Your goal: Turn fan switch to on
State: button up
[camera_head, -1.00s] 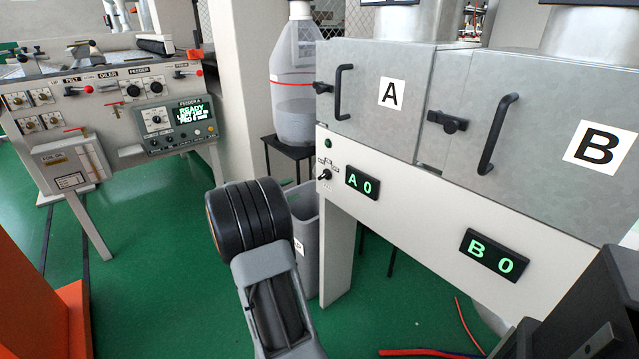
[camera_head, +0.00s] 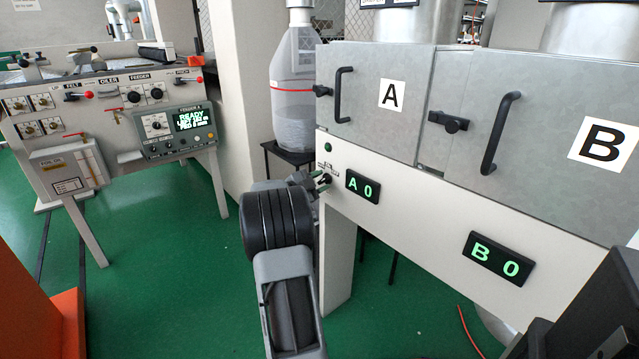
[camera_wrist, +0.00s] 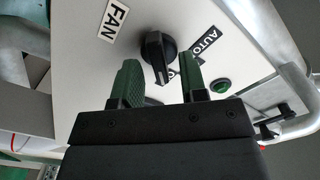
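The fan switch is a black rotary knob (camera_wrist: 157,52) on a pale panel in the wrist view. A FAN label (camera_wrist: 112,19) is beside it, and an AUTO label (camera_wrist: 207,40) is on its other side. Another label near the knob is partly hidden by a finger. My gripper (camera_wrist: 160,66) is open, its two green fingers spread on either side of the knob, with a gap showing on each side. In the head view, my gripper (camera_head: 308,181) is at the left end of the panel, by the switch (camera_head: 325,180), partly hidden by my arm.
A green indicator (camera_wrist: 220,85) is beside the switch. Displays A 0 (camera_head: 362,187) and B 0 (camera_head: 497,258) are on the panel below doors with black handles. Open green floor (camera_head: 165,290) lies to the left.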

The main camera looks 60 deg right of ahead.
grip_shut()
jog(key=shift+f+m+b, duration=0.15)
jog(key=shift+m+b, duration=0.15)
jog(key=m+b, duration=0.2)
jog(key=m, duration=0.1)
jog(key=shift+f+b, duration=0.2)
jog(key=shift+b, duration=0.2)
jog(key=m+b, duration=0.2)
jog(key=m, duration=0.1)
jog(key=shift+s, duration=0.1)
jog(key=shift+m+b, duration=1.1)
jog(key=shift+b, duration=0.05)
jog(key=shift+r, duration=0.1)
